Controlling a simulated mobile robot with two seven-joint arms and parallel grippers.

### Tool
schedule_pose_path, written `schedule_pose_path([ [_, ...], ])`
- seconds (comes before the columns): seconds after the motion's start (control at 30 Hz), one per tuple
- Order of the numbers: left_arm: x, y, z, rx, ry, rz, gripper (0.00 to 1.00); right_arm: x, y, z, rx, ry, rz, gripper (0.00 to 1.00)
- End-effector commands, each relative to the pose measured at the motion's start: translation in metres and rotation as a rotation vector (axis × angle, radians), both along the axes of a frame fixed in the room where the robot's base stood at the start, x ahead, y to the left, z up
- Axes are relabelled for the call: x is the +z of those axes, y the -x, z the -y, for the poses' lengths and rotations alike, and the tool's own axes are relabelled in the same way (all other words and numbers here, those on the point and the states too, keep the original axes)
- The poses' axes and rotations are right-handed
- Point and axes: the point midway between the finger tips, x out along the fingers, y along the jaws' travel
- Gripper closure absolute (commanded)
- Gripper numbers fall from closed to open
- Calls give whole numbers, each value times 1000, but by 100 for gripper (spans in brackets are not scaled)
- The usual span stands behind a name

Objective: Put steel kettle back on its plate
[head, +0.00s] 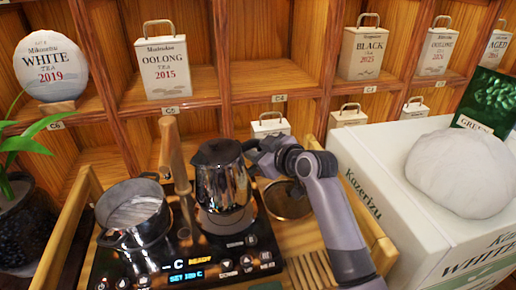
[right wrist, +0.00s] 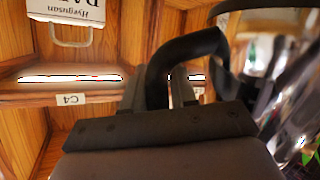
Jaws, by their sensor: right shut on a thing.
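The steel kettle (head: 220,182), shiny with a black rim and handle, stands upright over the right side of the black hob (head: 205,264). The plate under it is mostly covered by the kettle's base, and I cannot tell whether a small gap is left between them. My right gripper (head: 256,150) reaches in from the right and is shut on the kettle's handle. In the right wrist view the black curved handle (right wrist: 185,50) passes between the fingers (right wrist: 160,95), with the steel body (right wrist: 272,60) to the right. My left gripper is not in view.
A steel pot (head: 134,212) sits on the hob's left. A round brown-and-steel dish (head: 287,200) lies right of the kettle, partly behind my arm. A wooden post (head: 174,155) rises behind the hob. A large white box (head: 385,185) stands right; tea shelves (head: 235,100) are behind.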

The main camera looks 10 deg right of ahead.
Motion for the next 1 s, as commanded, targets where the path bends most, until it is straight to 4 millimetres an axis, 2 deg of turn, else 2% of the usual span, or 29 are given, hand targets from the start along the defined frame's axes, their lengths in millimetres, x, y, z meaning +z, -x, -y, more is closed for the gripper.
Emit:
schedule_pose_path([
  [0.03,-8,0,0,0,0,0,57,-4,-1,-1,-2,-9,8,100],
  [0.43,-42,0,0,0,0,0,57,-39,0,-1,-1,-9,7,100],
  [1.0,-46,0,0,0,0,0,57,-42,0,0,-1,-8,8,100],
])
